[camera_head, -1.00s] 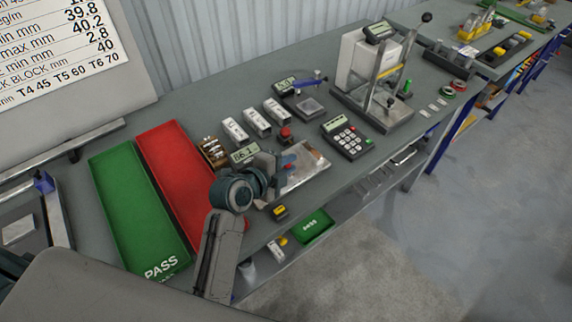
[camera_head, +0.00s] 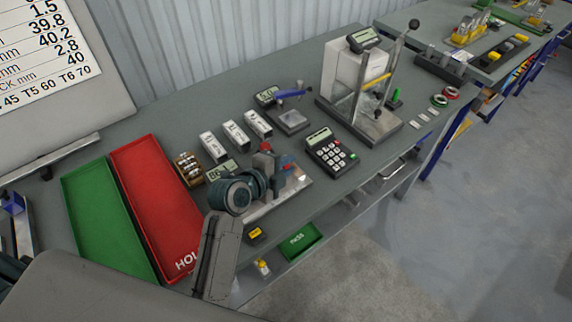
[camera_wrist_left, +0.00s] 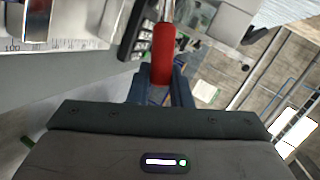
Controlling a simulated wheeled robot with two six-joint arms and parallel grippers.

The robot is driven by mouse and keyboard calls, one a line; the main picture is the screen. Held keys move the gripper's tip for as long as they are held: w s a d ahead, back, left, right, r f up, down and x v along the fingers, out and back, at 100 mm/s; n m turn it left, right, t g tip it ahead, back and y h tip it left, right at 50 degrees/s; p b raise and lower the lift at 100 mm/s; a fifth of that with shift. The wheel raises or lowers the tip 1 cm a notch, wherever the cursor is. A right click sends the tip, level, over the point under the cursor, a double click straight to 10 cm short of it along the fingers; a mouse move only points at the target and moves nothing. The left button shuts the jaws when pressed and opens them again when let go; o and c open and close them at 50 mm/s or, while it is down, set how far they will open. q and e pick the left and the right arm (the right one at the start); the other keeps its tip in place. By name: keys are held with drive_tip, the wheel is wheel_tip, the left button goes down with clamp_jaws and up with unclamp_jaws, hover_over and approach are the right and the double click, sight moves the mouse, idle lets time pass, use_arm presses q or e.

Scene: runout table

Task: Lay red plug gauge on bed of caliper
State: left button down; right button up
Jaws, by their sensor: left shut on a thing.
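The red plug gauge (camera_wrist_left: 163,52) is in the jaws of my left gripper (camera_wrist_left: 162,88) in the left wrist view. Its red handle points away from the palm, with a metal end beyond it. In the head view a small red part of the gauge (camera_head: 287,160) shows beside my left gripper (camera_head: 276,178). The caliper's bright metal bed (camera_head: 297,187) lies under and beside the gripper, which partly hides it. Its scale (camera_wrist_left: 32,47) shows at the left of the wrist view. The gauge appears held above the bed; contact cannot be told. My right gripper is not seen.
A red HOLD tray (camera_head: 150,190) and a green tray (camera_head: 100,215) lie to the left. Several white blocks (camera_head: 236,134) stand behind the caliper. A keypad device (camera_head: 331,152) is close on its right, with a lever press (camera_head: 362,85) beyond.

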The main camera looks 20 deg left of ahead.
use_arm(q)
drive_tip(key=shift+f, duration=0.4)
drive_tip(key=shift+f+b, duration=0.3)
drive_tip(key=shift+b, duration=0.15)
wheel_tip(320, 180, down, 3)
drive_tip(key=shift+r+b, duration=0.15)
drive_tip(key=shift+b, duration=0.95)
drive_tip(key=shift+f+b, duration=0.5)
drive_tip(key=shift+f, duration=0.1)
drive_tip(key=shift+f+b, duration=0.45)
drive_tip(key=shift+f, duration=0.15)
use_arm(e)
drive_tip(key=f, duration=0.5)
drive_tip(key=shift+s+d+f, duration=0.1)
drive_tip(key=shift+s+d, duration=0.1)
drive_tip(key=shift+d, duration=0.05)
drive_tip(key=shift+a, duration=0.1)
use_arm(q)
drive_tip(key=c, duration=1.2)
unclamp_jaws()
drive_tip(key=shift+c, duration=0.2)
